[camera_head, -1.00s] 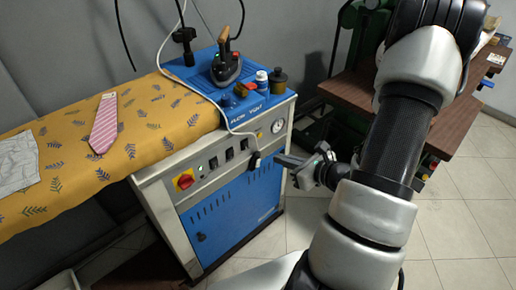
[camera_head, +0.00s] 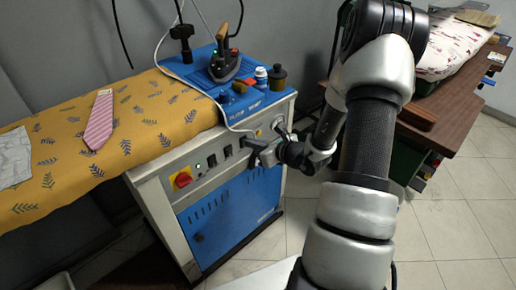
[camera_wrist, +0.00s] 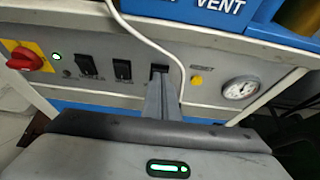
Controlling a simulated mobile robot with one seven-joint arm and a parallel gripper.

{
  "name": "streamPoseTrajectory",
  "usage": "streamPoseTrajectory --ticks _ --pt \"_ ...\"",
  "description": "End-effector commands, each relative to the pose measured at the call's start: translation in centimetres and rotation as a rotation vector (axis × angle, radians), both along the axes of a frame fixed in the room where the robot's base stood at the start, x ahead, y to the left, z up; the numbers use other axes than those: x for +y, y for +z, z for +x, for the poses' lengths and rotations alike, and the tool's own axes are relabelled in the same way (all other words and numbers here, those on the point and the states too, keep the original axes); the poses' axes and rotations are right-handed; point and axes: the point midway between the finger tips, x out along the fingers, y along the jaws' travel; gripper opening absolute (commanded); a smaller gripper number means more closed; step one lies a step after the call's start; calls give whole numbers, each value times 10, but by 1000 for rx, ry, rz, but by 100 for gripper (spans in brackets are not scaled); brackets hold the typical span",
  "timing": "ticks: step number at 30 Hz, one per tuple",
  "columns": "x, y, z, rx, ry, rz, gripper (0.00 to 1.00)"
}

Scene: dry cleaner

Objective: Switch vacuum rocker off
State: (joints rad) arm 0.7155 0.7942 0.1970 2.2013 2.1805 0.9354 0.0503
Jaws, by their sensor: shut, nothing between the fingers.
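The control panel (camera_head: 200,170) of the blue and grey ironing unit carries a row of black rocker switches. In the wrist view they are a left rocker (camera_wrist: 87,66), a middle rocker (camera_wrist: 122,70) and a right rocker (camera_wrist: 159,68). Their labels are too blurred to read, so I cannot tell which is the vacuum rocker. My gripper (camera_wrist: 162,80) is shut and empty, its tip at the right rocker and covering its lower part. I cannot tell whether it touches. My gripper also shows in the head view (camera_head: 256,150), close to the panel front.
A red rotary switch (camera_wrist: 28,58) on a yellow plate and a lit green lamp (camera_wrist: 57,57) are left of the rockers. A white cord (camera_wrist: 150,45) hangs across the panel. A yellow button (camera_wrist: 196,80) and a pressure gauge (camera_wrist: 240,88) are at right.

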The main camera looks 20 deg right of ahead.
Motion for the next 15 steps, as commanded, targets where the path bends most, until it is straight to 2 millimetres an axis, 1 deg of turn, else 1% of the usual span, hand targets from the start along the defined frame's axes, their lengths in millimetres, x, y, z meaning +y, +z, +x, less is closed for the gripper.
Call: streamPoseTrajectory --ticks 8,11,13,15 --pt "0 1 0 1 1 0 0" --pt "3 8 5 33 5 -13 0" --pt "3 2 5 49 3 -17 0" --pt "3 2 5 48 2 -15 0"
